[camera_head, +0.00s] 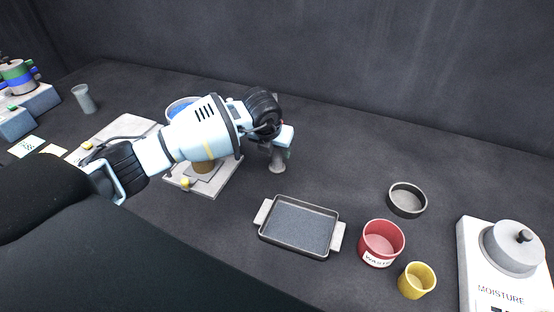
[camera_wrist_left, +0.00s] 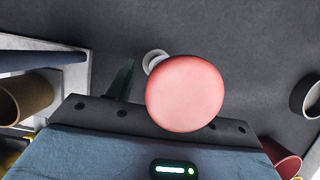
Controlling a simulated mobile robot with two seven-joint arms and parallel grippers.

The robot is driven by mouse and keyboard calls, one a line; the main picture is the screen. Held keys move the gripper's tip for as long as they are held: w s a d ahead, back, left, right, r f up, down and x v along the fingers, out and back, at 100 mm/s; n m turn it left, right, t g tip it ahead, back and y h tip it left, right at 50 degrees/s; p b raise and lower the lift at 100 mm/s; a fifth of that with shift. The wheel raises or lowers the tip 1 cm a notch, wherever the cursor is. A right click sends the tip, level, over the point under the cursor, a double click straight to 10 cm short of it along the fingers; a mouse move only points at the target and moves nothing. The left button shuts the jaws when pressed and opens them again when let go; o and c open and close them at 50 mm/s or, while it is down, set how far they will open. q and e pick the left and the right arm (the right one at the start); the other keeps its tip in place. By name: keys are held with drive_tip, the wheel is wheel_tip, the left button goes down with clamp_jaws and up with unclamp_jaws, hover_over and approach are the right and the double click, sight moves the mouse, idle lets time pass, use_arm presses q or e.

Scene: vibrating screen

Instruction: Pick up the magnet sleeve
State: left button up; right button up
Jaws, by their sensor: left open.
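The magnet sleeve appears to be the slim grey upright piece (camera_head: 278,163) on the table under my left gripper, with a flared foot. In the left wrist view a round pinkish-red top (camera_wrist_left: 185,93) sits close in front of the camera, and a pale ring (camera_wrist_left: 155,61), perhaps the foot, shows behind it. My left gripper (camera_head: 284,140) is open at the sleeve's upper part. The gripper hides much of the sleeve in the head view, and I cannot tell whether the fingers touch it. My right gripper is not in view.
A grey tray (camera_head: 265,211) with side handles lies to the right. Beyond it stand a dark round dish (camera_head: 407,211), a red cup (camera_head: 381,257), a yellow cup (camera_head: 417,294) and a moisture meter (camera_head: 472,262).

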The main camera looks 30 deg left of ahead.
use_arm(q)
drive_tip(key=shift+w+f, duration=0.3)
drive_tip(key=shift+f, duration=0.35)
drive_tip(key=c, duration=1.1)
drive_tip(key=shift+r, duration=0.1)
drive_tip(key=shift+r, duration=1.7)
drive_tip(key=s+r, duration=0.1)
drive_tip(key=s, duration=1.5)
drive_tip(key=shift+d+r, duration=0.25)
drive_tip(key=shift+d, duration=0.2)
